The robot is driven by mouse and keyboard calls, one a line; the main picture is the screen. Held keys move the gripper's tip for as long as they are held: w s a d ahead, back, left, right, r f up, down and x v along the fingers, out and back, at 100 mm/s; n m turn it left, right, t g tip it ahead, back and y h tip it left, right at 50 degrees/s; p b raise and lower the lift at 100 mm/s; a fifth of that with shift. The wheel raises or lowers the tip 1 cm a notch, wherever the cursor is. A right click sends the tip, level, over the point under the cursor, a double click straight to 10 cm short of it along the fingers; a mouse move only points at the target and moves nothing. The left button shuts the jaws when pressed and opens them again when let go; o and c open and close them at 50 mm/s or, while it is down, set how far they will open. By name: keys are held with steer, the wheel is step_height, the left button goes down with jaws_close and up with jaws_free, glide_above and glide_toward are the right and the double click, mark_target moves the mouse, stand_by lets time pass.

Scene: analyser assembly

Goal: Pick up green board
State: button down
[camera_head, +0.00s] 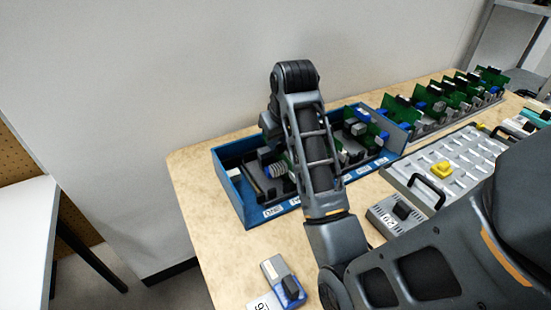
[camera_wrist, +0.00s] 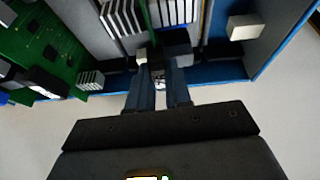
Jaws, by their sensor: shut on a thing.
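Several green boards stand in the blue tray (camera_head: 237,194) on the wooden table; one green board (camera_head: 357,123) shows at its right part. In the wrist view my gripper (camera_wrist: 160,88) is at the blue tray's wall (camera_wrist: 222,74), its two fingers close together. In the head view my arm hides the gripper and the held part.
Finned grey parts (camera_wrist: 120,17) and a white block (camera_wrist: 244,27) are close beyond the fingers. A row of green boards (camera_head: 458,92) stands behind right. A grey tray with a yellow part (camera_head: 441,170) is to the right; a small grey-blue device (camera_head: 284,284) is at the front.

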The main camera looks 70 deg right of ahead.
step_height(320, 180, up, 8)
steer(key=p, duration=0.3)
steer(key=shift+r+p, duration=0.2)
steer(key=shift+p, duration=0.2)
steer(key=shift+r+p, duration=0.85)
steer(key=shift+p, duration=0.05)
